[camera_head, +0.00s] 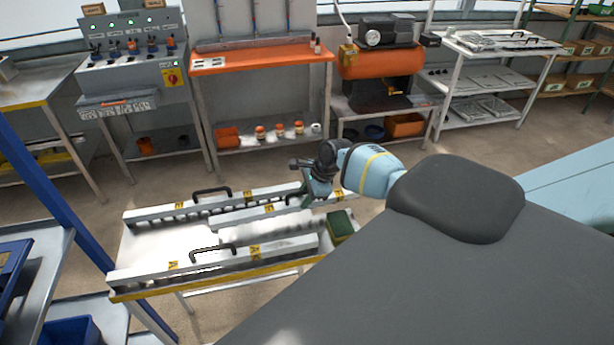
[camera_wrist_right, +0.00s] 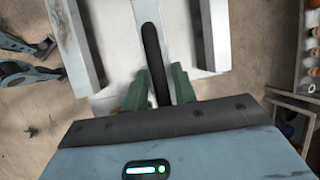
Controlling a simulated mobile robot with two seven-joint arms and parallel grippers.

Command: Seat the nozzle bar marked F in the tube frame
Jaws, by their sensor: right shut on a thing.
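My right gripper (camera_head: 316,188) is shut on the black handle of the middle white nozzle bar (camera_head: 228,219) on the low white stand. In the right wrist view, the green fingers (camera_wrist_right: 160,82) lie on either side of the black handle (camera_wrist_right: 151,45). The middle bar's yellow label (camera_head: 269,208) is too small to read surely. I cannot tell whether this bar is lifted or resting. A back bar (camera_head: 150,214) and a front bar (camera_head: 150,272), each with yellow labels and a black handle, lie beside it. My left gripper is not in view.
An orange-topped bench (camera_head: 270,60) with thin vertical tubes behind it stands at the back. A control panel (camera_head: 130,75) stands left of it, an orange compressor (camera_head: 380,66) right. A green-and-yellow block (camera_head: 340,225) sits at the stand's right end. Open floor lies behind the stand.

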